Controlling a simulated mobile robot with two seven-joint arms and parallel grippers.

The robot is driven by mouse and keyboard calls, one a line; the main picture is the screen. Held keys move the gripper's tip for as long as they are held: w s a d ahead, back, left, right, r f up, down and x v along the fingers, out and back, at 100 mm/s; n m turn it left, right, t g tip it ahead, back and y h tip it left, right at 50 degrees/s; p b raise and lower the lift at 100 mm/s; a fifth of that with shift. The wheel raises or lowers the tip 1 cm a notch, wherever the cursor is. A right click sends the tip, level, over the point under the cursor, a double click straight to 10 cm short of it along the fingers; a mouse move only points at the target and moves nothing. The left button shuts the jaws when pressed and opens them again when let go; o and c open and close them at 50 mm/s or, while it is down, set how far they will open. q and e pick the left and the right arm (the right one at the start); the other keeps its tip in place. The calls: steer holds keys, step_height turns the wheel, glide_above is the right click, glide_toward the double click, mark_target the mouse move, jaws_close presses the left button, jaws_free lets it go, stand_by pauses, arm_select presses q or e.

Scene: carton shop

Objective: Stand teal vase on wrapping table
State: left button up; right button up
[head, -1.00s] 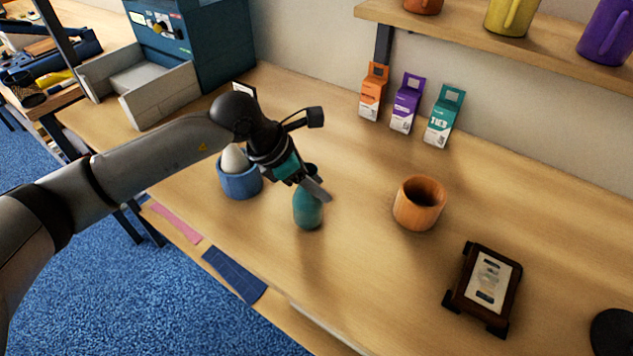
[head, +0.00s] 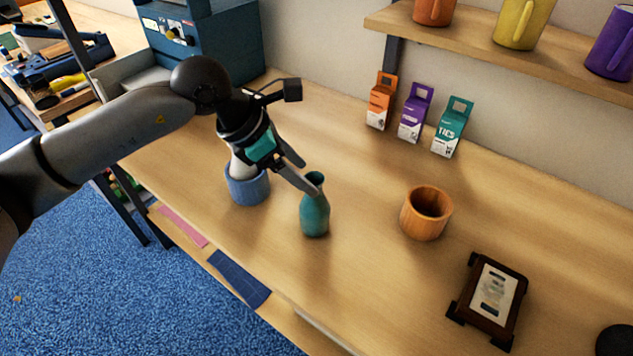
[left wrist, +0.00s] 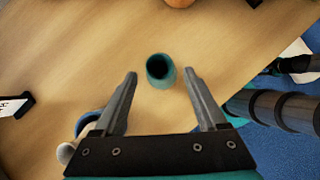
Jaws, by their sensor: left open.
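The teal vase (head: 315,214) stands upright on the wooden table (head: 365,270), to the left of the wooden cup. In the left wrist view the vase (left wrist: 161,72) shows its dark round mouth. My left gripper (head: 309,176) is open, close to the vase's neck and tilted down toward it from the left. In the left wrist view its fingertips (left wrist: 160,74) are apart on either side of the vase's image, with gaps to both sides. I cannot tell how far the tips are from the neck in depth.
A blue cup (head: 247,190) with a pale object is close behind my left gripper. A wooden cup (head: 426,213) and a dark frame (head: 489,300) stand right. Several hang-tag boxes (head: 414,113) line the wall below a mug shelf (head: 480,45). Table around the vase is clear.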

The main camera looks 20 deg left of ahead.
arm_select(q)
steer(key=shift+v, duration=2.05)
